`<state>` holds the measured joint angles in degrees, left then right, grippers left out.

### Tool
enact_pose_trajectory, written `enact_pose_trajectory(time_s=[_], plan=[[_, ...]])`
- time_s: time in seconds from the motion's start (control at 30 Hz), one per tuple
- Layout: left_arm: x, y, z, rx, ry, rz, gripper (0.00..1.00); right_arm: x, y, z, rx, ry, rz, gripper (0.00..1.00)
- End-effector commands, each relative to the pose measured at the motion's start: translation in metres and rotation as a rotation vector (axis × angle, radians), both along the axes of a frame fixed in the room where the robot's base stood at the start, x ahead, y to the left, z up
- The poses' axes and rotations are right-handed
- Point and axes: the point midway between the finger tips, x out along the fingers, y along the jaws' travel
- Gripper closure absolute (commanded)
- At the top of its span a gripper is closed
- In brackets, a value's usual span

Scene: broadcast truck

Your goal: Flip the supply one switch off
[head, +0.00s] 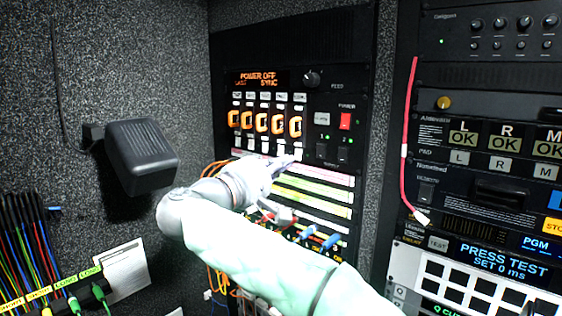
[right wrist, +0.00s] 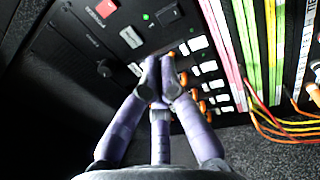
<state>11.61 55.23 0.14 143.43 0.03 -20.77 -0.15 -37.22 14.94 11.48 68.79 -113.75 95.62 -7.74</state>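The power panel (head: 323,92) stands in the rack in the head view, with a lit orange POWER OFF display. Two black supply switches sit low on its right side, the left one (head: 321,151) and the right one (head: 343,154); their labels are too small to read surely. My right gripper (head: 283,165) is left of and below them. In the right wrist view, the right gripper's (right wrist: 160,66) fingertips are together and empty, in front of the panel, near a green light and white levers. They partly hide that area; contact cannot be told. My left gripper is out of view.
A red power switch (head: 345,121) and a feed knob (head: 311,78) sit above the supply switches. Orange-lit modules (head: 263,122) with white levers are on the left. Coloured cables hang below. A dark box (head: 140,155) projects from the left wall.

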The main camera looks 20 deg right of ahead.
Motion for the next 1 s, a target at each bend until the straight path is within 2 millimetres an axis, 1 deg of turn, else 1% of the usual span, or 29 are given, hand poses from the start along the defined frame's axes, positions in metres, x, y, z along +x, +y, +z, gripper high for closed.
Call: enact_pose_trajectory(time_s=[0.03, 0.3, 0.5, 0.7, 1.0], plan=[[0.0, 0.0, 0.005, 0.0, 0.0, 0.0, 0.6, 0.005, -0.01, 0.003, 0.001, 0.001, -0.003, 1.0], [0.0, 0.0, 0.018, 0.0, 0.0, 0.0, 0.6, 0.03, -0.052, 0.009, 0.0, 0.002, -0.002, 1.0], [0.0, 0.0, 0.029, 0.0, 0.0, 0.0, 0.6, 0.045, -0.078, 0.013, 0.0, 0.0, -0.001, 1.0], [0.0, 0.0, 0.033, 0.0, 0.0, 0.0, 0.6, 0.053, -0.089, 0.013, -0.001, 0.001, 0.001, 1.0], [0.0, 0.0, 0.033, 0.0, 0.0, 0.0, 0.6, 0.054, -0.091, 0.013, 0.0, 0.0, 0.001, 1.0]])
